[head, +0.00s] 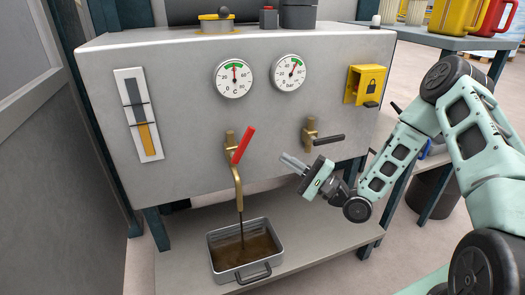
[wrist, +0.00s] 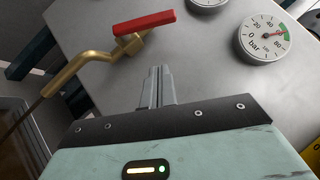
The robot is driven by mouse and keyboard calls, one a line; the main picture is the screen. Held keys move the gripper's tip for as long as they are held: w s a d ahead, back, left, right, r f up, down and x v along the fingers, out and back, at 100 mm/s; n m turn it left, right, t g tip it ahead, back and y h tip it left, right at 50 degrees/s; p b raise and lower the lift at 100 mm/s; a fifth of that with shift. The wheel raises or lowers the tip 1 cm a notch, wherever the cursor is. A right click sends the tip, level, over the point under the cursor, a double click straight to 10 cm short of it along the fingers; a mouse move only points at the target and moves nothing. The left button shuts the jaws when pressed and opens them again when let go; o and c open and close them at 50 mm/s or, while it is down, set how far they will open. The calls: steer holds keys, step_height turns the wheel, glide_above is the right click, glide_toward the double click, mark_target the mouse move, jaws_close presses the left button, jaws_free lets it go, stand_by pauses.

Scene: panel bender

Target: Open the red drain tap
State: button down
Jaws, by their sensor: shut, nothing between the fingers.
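The red drain tap lever (head: 243,145) is on a brass tap (head: 238,178) on the front of the grey tank. The lever slants up to the right. A thin brown stream (head: 242,230) runs from the spout into a metal tray (head: 220,275) holding brown liquid. My gripper (head: 290,162) is to the right of the red lever, apart from it, with its fingers shut and empty. In the wrist view the red lever (wrist: 145,21) lies above the shut fingertips (wrist: 160,70), clear of them. The brass spout (wrist: 80,68) is to their left.
A second brass tap with a black lever (head: 328,139) is to the right, close to my gripper. Two round gauges (head: 233,78) and a yellow lock box (head: 370,85) are on the tank front. A level gauge (head: 139,115) is at left.

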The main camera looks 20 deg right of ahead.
mark_target(246, 138)
steer(key=w+a+r+b, duration=0.2)
steer(key=w+a+r, duration=0.1)
steer(key=a, duration=0.4)
steer(key=shift+w+r, duration=0.35)
steer(key=shift+r, duration=0.05)
steer(key=shift+r, duration=0.1)
steer(key=r+n+g+p, duration=0.1)
steer(key=p, duration=0.2)
steer(key=a+r+n+g+p, duration=0.1)
steer(key=n+p, duration=0.1)
steer(key=p, duration=0.1)
steer(key=shift+r+h+p, duration=0.2)
steer(key=shift+h+p, duration=0.1)
steer(key=n+p, duration=0.1)
steer(key=a+g+p, duration=0.1)
steer(key=p, duration=0.1)
steer(key=shift+r+n+g+h+p, duration=0.25)
steer(key=shift+n+g+h+p, duration=0.05)
steer(key=shift+n+h, duration=0.1)
steer(key=shift+a+n+p, duration=0.25)
steer(key=shift+n+p, duration=0.05)
steer(key=shift+p, duration=0.15)
steer(key=shift+f, duration=0.1)
